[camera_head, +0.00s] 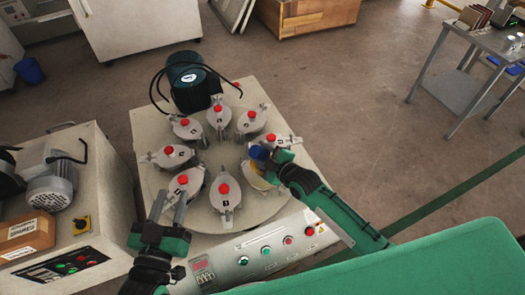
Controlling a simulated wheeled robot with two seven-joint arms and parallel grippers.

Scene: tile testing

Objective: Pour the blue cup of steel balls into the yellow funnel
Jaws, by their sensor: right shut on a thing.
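My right gripper (270,158) is shut on the small blue cup (258,153) at the right side of the round machine table. The cup is held over or right by the yellow funnel (256,181), which is partly hidden by the gripper. The cup's tilt and the steel balls are too small to make out. My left gripper (169,208) is at the front left of the machine, its two fingers apart and nothing between them.
Several grey jars with red knobs (224,192) ring the machine table (285,205). A dark motor (190,82) stands at its back. A control panel (265,250) runs along the front. A second machine (100,190) is at left; a metal side table (475,45) is far right.

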